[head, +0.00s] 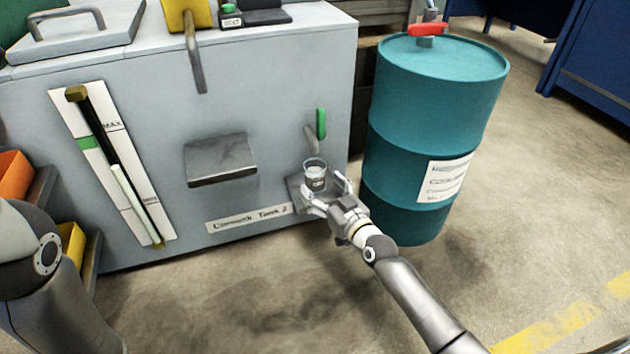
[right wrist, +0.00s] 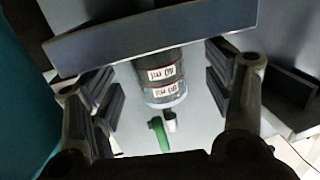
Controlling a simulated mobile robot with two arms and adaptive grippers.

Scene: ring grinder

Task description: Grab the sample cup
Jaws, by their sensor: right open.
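The sample cup (head: 315,173) is a small clear cup with a dark label, upright on a small grey ledge (head: 297,190) of the tank, below a tap with a green handle (head: 321,124). My right gripper (head: 327,192) is open at the cup, with its fingers on either side of it. In the right wrist view the cup (right wrist: 163,82) lies between the two open finger pads (right wrist: 160,90), with a visible gap on each side. Part of my left arm shows at the lower left of the head view; its gripper is out of the picture.
The grey tank (head: 270,90) stands behind the cup, with a larger metal ledge (head: 221,160) to the left. A teal drum (head: 400,150) stands close on the right of my right gripper. Orange (head: 14,176) and yellow (head: 72,246) bins are at the left. The floor in front is clear.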

